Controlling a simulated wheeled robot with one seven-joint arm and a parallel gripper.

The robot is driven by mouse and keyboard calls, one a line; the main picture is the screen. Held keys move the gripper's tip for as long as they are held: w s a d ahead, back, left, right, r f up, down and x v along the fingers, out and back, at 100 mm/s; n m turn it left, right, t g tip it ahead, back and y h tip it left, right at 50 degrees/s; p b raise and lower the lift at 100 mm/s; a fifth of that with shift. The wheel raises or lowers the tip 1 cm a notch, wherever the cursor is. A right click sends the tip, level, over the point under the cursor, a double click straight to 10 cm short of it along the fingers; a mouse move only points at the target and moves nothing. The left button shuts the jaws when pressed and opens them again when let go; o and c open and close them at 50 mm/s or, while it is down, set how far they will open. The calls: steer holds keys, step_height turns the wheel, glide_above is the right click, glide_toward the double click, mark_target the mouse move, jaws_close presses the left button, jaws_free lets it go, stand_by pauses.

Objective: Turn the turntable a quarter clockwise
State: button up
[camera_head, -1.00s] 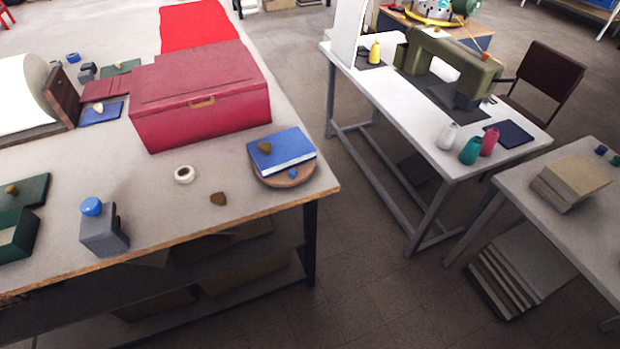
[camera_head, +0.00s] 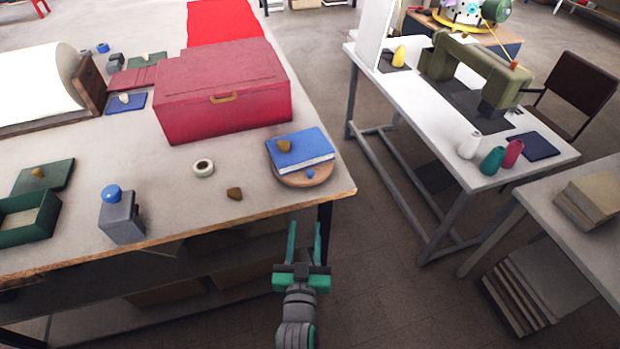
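The turntable (camera_head: 322,177) is a round wooden disc near the front right corner of the workbench. A blue book-like box (camera_head: 312,155) with pale page edges lies on it and hides most of its top. A brown lump (camera_head: 284,146) sits on the blue box, and a small blue knob (camera_head: 310,173) shows at the turntable's front. My gripper (camera_head: 305,228) is in front of the bench edge, just below the turntable in the picture. Its two green fingers point away from me and stand apart with nothing between them. It does not touch the turntable.
A large red box (camera_head: 225,110) stands behind and left of the turntable. A white tape roll (camera_head: 203,167), a brown lump (camera_head: 235,194) and a grey block with a blue knob (camera_head: 121,220) lie to the left. An aisle separates the white sewing table (camera_head: 425,115).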

glide_toward(311, 174)
steer(key=shift+h, duration=0.3)
steer(key=w, duration=0.8)
steer(key=shift+w+f, duration=0.1)
steer(key=shift+w, duration=0.05)
steer(key=shift+a, duration=0.1)
jaws_close()
